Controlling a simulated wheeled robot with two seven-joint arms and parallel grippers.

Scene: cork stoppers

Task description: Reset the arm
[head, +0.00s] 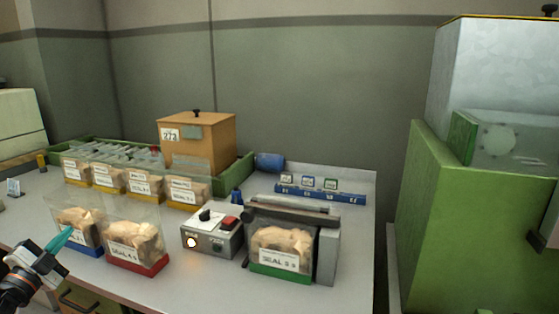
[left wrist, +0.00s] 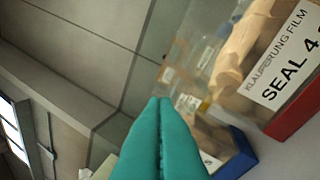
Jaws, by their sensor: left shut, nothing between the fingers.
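My left gripper (head: 65,237) is at the lower left in the head view, with teal fingers closed together and nothing between them. It is in front of a clear bag of corks in a blue base (head: 88,249), left of a bag in a red base (head: 137,262). In the left wrist view the shut teal fingertips (left wrist: 161,104) point toward the blue base (left wrist: 236,155) and the red base (left wrist: 294,112), whose label reads "SEAL 4". I cannot tell whether the fingers touch the bag. My right gripper is not in view.
A sealer (head: 326,255) holds a bag in a green base (head: 281,272). A control box (head: 209,241) stands left of it. Several yellow-based bags (head: 143,187) line a green tray (head: 232,182) behind, near a wooden box (head: 217,141). A green machine (head: 455,240) stands at right.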

